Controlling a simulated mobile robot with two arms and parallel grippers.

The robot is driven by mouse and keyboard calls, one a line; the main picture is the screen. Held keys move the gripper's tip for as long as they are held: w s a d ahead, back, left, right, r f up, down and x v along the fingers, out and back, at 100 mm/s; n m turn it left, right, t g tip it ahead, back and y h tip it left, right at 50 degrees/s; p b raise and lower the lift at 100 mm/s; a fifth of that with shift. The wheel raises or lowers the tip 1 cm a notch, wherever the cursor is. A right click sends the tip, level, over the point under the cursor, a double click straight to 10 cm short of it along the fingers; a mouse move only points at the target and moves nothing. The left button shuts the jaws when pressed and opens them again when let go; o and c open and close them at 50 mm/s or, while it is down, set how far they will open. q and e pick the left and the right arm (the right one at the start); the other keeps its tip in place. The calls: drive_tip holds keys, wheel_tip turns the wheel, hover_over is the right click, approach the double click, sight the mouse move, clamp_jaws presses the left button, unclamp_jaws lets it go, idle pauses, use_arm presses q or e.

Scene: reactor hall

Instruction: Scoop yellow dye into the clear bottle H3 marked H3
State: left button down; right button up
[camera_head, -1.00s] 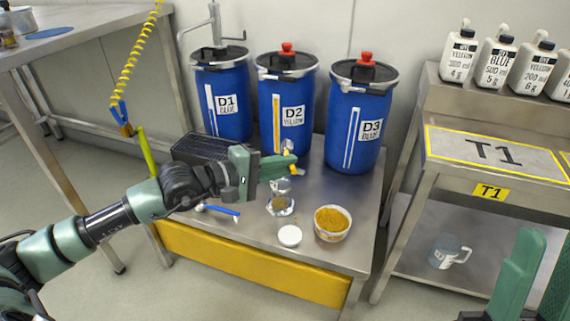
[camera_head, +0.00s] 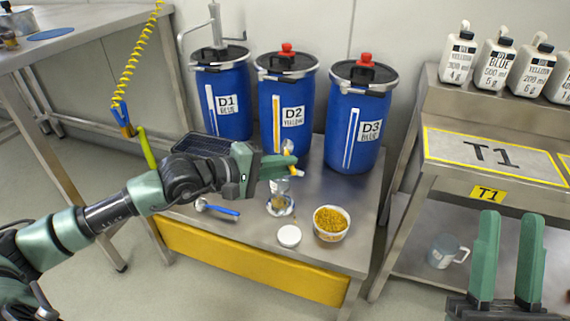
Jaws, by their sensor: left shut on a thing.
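The clear bottle (camera_head: 279,203) stands open on the steel table, with a little brownish matter low inside; I cannot read its mark. A white round lid (camera_head: 289,236) lies in front of it. A white tub of yellow dye (camera_head: 331,224) stands to their right. My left gripper (camera_head: 291,165) is just above and behind the bottle, shut on a small yellow-and-white tool (camera_head: 299,172), which looks like a scoop and is mostly hidden by the fingers. My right gripper (camera_head: 511,216) is open and empty at the lower right.
A blue-handled scoop (camera_head: 220,208) lies left of the bottle. Blue drums D1 (camera_head: 227,105), D2 (camera_head: 291,115) and D3 (camera_head: 368,130) line the back. Rack T1 (camera_head: 497,154) with several white bottles stands right, a clear mug (camera_head: 446,250) on its lower shelf.

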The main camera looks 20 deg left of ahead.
use_arm(q)
drive_tip(key=shift+d+r+m+g+y+p, duration=0.15)
drive_tip(key=shift+r+m+g+y+p, duration=0.6)
drive_tip(key=shift+p, duration=0.85)
use_arm(e)
drive_tip(key=w+d+f+g+h, duration=0.1)
drive_tip(key=w+f+g+h, duration=0.1)
drive_tip(key=f, duration=0.4)
drive_tip(key=w+d+f+g+h, duration=0.1)
drive_tip(key=w+f+g, duration=0.4)
drive_tip(key=f+g, duration=0.1)
drive_tip(key=shift+f+m+g+h, duration=0.3)
drive_tip(key=shift+f+g+h, duration=0.1)
drive_tip(key=shift+f, duration=0.3)
use_arm(q)
drive_tip(key=shift+w+f+h, duration=0.1)
drive_tip(key=shift+f+h, duration=0.1)
drive_tip(key=shift+h, duration=0.05)
use_arm(e)
drive_tip(key=shift+d, duration=0.15)
